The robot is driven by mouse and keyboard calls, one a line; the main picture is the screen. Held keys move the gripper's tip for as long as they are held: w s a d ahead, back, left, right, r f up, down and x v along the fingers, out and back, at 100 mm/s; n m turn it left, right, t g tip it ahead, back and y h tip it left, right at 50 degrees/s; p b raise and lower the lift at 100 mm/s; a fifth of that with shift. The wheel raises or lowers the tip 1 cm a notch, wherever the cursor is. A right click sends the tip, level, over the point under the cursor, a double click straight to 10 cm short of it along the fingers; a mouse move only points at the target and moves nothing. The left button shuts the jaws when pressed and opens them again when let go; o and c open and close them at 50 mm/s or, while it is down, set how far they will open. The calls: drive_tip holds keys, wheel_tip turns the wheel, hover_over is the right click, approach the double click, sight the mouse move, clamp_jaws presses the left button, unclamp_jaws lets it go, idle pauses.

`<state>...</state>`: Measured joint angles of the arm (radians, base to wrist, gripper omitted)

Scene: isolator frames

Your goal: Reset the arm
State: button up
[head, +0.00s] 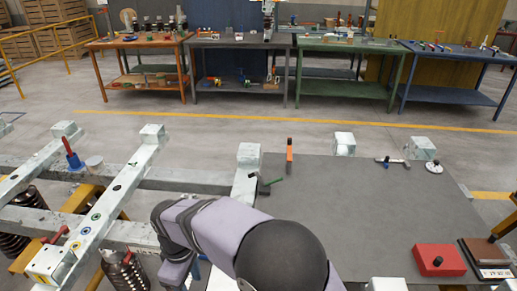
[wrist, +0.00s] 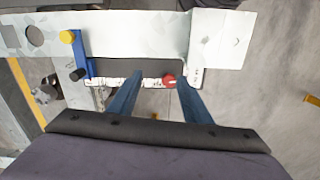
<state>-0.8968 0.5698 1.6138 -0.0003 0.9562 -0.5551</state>
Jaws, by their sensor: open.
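My gripper (wrist: 157,88) shows in the wrist view with its two blue fingers apart and nothing held between them. Past the fingertips lies a pale metal beam (wrist: 130,32) with a blue bracket (wrist: 82,55) at its left. A red round part (wrist: 168,80) and a white marked strip (wrist: 125,82) show between and just beyond the fingers; I cannot tell whether the fingers touch them. In the head view my lavender arm reaches from the bottom centre to the left, and my gripper is out of sight there.
A pale steel frame (head: 110,200) with coil springs fills the left. On the grey tabletop (head: 350,215) at right sit a red box (head: 438,260) with a black button, a dark tray (head: 478,248) and an orange-handled tool (head: 290,155). The tabletop's middle is clear. Workbenches stand far behind.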

drive_tip(key=w+d+r+m, duration=0.2)
drive_tip(key=d+m, duration=0.2)
drive_tip(key=d, duration=0.6)
drive_tip(key=w+d+r+m, duration=0.1)
drive_tip(key=d+m, duration=0.3)
drive_tip(key=d, duration=0.7)
drive_tip(key=s+d+m+p, duration=0.1)
drive_tip(key=s+d+m, duration=0.7)
drive_tip(key=d, duration=0.7)
drive_tip(key=shift+s+f+m, duration=0.3)
drive_tip(key=shift+s+f, duration=0.05)
drive_tip(key=shift+s, duration=0.5)
